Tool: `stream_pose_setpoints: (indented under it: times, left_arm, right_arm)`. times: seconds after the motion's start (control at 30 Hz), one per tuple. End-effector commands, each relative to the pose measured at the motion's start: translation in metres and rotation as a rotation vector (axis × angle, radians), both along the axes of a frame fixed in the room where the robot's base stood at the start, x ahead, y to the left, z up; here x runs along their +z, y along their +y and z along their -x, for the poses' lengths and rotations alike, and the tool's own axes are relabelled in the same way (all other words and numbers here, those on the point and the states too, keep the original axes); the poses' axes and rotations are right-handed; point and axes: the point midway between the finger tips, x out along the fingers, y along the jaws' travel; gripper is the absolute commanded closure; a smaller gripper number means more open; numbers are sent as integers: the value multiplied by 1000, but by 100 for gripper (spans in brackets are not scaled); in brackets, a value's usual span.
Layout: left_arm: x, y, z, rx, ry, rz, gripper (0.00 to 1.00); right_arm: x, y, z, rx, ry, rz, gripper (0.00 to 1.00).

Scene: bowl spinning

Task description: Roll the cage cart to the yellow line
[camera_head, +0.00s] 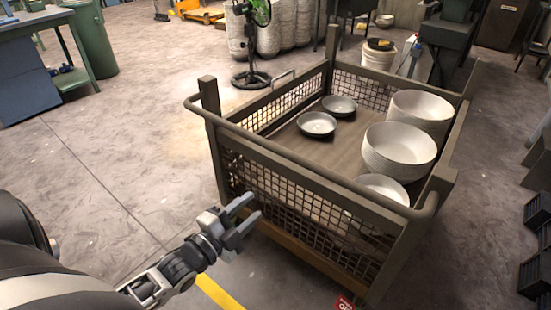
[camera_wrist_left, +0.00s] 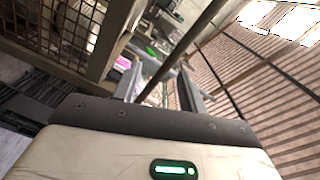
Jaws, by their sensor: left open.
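The cage cart (camera_head: 300,178) stands right of centre in the head view, with mesh sides, a brown frame and a push bar (camera_head: 300,177) along its near side. It holds several stacked bowls (camera_head: 400,150) and loose bowls (camera_head: 317,124). A yellow line (camera_head: 218,293) shows on the floor at the bottom, partly hidden by my left arm. My left gripper (camera_head: 254,207) is open and empty, in front of the cart's near mesh side and below the bar. In the left wrist view the cart's mesh (camera_wrist_left: 65,22) shows at upper left. My right gripper is out of view.
A green fan (camera_head: 252,78) stands behind the cart, with pale stacks (camera_head: 284,30) beyond. A blue workbench (camera_head: 25,80) and green barrel (camera_head: 92,45) are at upper left. Black crates (camera_head: 537,245) line the right edge. The floor left of the cart is clear.

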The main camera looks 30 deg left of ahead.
Motion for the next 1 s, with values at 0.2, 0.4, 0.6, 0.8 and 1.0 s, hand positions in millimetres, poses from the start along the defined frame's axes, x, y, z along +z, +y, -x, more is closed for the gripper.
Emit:
stream_pose_setpoints:
  times: [0.2,0.4,0.6,0.8,1.0]
  left_arm:
    - [17,48,-12,57,-211,-328,58]
    - [27,49,-35,63,-230,-352,58]
    - [34,46,-77,64,-229,-351,58]
    - [43,42,-119,63,-227,-351,58]
    - [48,40,-151,63,-224,-350,58]
  right_arm:
    - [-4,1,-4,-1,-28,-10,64]
    - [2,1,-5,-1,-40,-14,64]
    - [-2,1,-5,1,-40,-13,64]
    - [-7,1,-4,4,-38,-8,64]
    - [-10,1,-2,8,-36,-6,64]
